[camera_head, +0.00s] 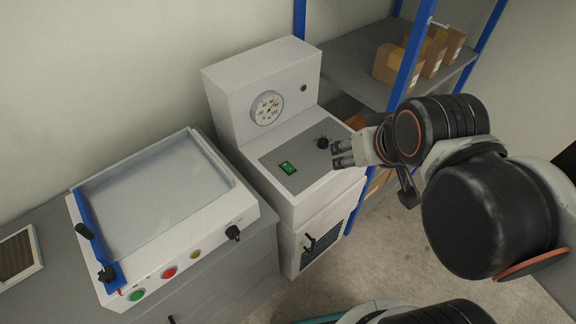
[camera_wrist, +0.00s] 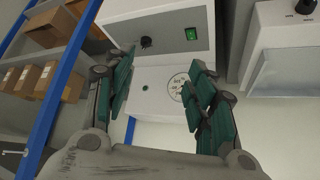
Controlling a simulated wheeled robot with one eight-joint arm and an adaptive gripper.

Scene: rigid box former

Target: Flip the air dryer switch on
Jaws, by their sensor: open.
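The air dryer (camera_head: 262,82) is a white machine with a round gauge (camera_head: 267,108) on its upright part and a grey sloping panel. In the wrist view the switch (camera_wrist: 191,34) shows beyond the right finger, and the fingers of my gripper (camera_wrist: 160,85) are spread. I cannot tell the switch's on/off position.
Left of the dryer stands a white box former (camera_head: 165,200) with a blue bar, buttons and a knob. A blue-framed shelf (camera_head: 355,70) with cardboard boxes (camera_head: 396,65) stands close behind on the right.

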